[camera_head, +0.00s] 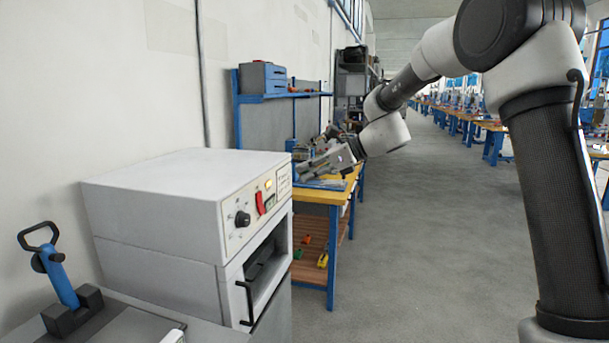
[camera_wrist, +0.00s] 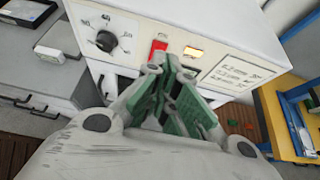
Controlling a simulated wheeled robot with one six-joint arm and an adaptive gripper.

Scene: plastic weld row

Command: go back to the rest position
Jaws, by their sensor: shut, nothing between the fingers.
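My gripper (camera_head: 312,168) is at the end of my arm, beyond the right side of a white machine in the head view. In the wrist view my gripper (camera_wrist: 172,98) points at the machine's front panel, with its green-padded fingers close together and nothing between them. The white machine (camera_head: 165,190) has a black knob (camera_head: 242,219), a red switch (camera_head: 260,203) and a lit yellow lamp (camera_head: 268,184). The machine panel also shows in the wrist view (camera_wrist: 135,30). No contact between gripper and machine is visible.
A blue-handled clamp (camera_head: 60,280) stands on a grey surface at the lower left. A workbench (camera_head: 335,196) with a wooden top and blue legs stands behind the machine. The grey floor (camera_head: 420,250) to the right is clear. Rows of benches stand farther back.

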